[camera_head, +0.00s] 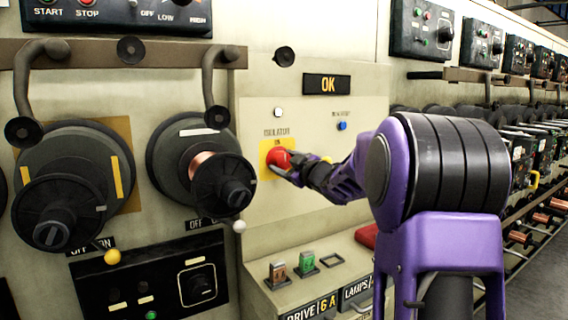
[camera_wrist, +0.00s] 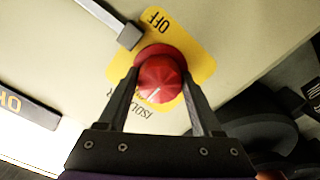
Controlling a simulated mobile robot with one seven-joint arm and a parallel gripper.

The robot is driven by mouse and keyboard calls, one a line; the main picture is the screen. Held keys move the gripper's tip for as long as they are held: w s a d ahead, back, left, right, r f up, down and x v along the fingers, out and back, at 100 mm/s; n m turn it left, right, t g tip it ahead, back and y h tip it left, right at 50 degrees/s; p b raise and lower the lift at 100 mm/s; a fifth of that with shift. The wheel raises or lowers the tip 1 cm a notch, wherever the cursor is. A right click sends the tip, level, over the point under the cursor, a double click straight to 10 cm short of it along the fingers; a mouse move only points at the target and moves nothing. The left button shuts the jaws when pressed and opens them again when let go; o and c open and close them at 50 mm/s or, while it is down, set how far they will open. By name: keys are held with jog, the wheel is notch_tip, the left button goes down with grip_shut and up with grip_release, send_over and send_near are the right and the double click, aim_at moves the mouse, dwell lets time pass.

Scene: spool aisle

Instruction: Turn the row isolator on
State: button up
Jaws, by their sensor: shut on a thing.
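The row isolator is a red round knob (camera_head: 277,160) on a yellow plate (camera_head: 266,146), below an "ISOLATOR" label on the cream panel. My gripper (camera_head: 291,168) reaches it from the right. In the wrist view, the two dark fingers of my gripper (camera_wrist: 161,84) are shut on the red knob (camera_wrist: 160,74), one on each side.
An "OK" display (camera_head: 327,85) and a blue button (camera_head: 342,126) sit above on the panel. Black spools (camera_head: 75,180) stick out at left. A grey bar (camera_wrist: 122,36) lies close to the knob.

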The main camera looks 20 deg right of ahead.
jog(key=o, duration=1.4)
jog(key=shift+c, duration=0.2)
jog(key=shift+s, duration=0.1)
jog(key=s+d, duration=0.3)
jog(key=s, duration=1.4)
jog(key=shift+d+p, duration=0.2)
jog(key=shift+p, duration=0.2)
jog(key=shift+w, duration=0.1)
